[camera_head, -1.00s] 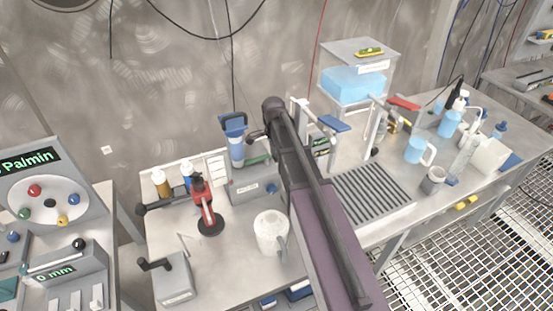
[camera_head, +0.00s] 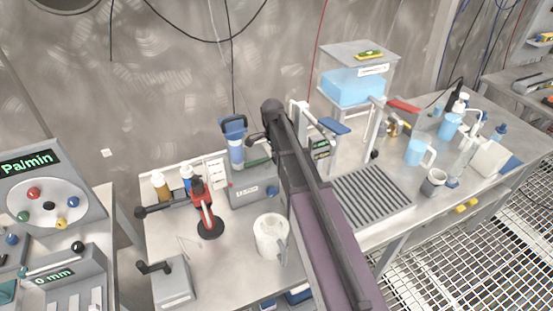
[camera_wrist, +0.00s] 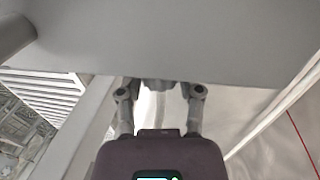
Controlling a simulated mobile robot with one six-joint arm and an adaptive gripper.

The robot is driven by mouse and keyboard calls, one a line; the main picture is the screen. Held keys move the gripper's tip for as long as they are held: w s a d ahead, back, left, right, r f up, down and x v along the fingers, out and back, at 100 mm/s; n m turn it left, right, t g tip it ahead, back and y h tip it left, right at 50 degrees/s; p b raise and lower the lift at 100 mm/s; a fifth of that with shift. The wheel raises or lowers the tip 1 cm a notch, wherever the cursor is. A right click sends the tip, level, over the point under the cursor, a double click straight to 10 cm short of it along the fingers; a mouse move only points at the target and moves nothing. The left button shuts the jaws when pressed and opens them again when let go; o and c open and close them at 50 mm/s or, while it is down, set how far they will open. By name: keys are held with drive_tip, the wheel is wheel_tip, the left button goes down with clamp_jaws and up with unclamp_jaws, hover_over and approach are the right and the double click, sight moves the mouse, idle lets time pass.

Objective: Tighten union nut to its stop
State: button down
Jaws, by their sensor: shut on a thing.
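In the wrist view, my gripper (camera_wrist: 160,92) reaches up to the underside of a broad grey panel (camera_wrist: 190,40). Its two fingers close on a small grey part below the panel edge, which I take to be the union nut (camera_wrist: 158,84). The nut is mostly hidden by the fingers and palm, so its thread and stop cannot be made out. In the head view, my own arm covers the gripper and the nut.
The steel bench carries a white jug (camera_head: 270,238), a red-handled stand (camera_head: 207,215), a crank box (camera_head: 170,280) and a grey box (camera_head: 255,185). A clear tank of blue liquid (camera_head: 352,88) stands behind a slatted drain (camera_head: 370,198). Bottles crowd the right.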

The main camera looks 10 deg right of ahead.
drive_tip(key=shift+w+f+g+b, duration=0.2)
drive_tip(key=shift+g+b, duration=0.25)
drive_tip(key=shift+g, duration=0.45)
drive_tip(key=shift+s+r+g, duration=0.1)
drive_tip(key=shift+s+g, duration=0.05)
drive_tip(key=shift+g, duration=0.25)
drive_tip(key=shift+h, duration=0.3)
drive_tip(key=shift+c, duration=1.3)
unclamp_jaws()
drive_tip(key=shift+s+r+t, duration=0.1)
drive_tip(key=shift+t, duration=0.3)
